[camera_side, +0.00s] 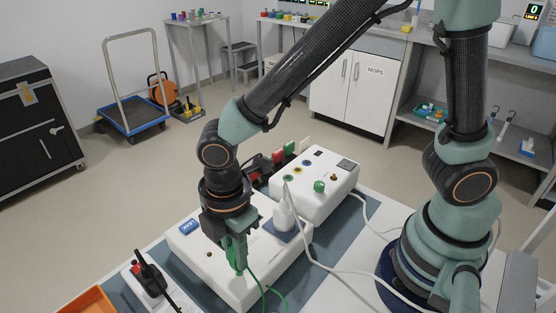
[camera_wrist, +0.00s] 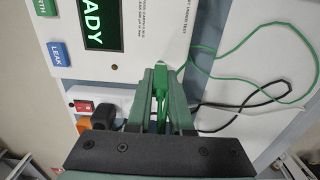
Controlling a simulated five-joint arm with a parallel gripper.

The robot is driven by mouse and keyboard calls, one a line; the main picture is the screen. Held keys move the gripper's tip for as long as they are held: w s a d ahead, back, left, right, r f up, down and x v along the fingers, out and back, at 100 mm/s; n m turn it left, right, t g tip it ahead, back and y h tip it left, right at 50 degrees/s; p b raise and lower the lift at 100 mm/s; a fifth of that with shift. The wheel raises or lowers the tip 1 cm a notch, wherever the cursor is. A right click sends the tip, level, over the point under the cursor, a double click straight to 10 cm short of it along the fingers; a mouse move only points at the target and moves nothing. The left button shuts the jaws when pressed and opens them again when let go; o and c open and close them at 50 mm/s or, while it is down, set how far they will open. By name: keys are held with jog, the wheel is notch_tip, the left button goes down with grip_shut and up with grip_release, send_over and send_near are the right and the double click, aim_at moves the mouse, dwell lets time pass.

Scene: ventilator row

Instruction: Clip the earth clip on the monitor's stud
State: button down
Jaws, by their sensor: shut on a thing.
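My gripper (camera_side: 236,262) is shut on the green earth clip (camera_wrist: 161,88), over the near white tester box (camera_side: 275,262). The clip's green lead (camera_side: 262,288) trails down over the box's front side. In the wrist view the clip lies between my two fingers, and the tester's READY display (camera_wrist: 101,22) is above. A second white box (camera_side: 343,192), perhaps the monitor, stands behind and to the right. It has coloured sockets, a green knob-like part (camera_side: 319,186) and a small brass-coloured stud-like part (camera_side: 333,177) on top. The clip is well apart from these.
A power strip (camera_side: 146,281) with a black plug is at lower left, beside an orange bin (camera_side: 88,302). A black lead (camera_wrist: 262,98) loops near the green one.

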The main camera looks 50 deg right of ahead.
jog(key=shift+r, duration=1.85)
jog(key=w+d+r+m, duration=0.1)
jog(key=w+d+m, duration=0.15)
jog(key=d, duration=0.45)
jog(key=w+d+r+m, duration=0.1)
jog(key=w+d+m, duration=0.15)
jog(key=d, duration=0.45)
jog(key=m, duration=0.7)
send_near(334, 174)
jog(key=shift+f, duration=2.7)
jog(key=shift+f, duration=0.6)
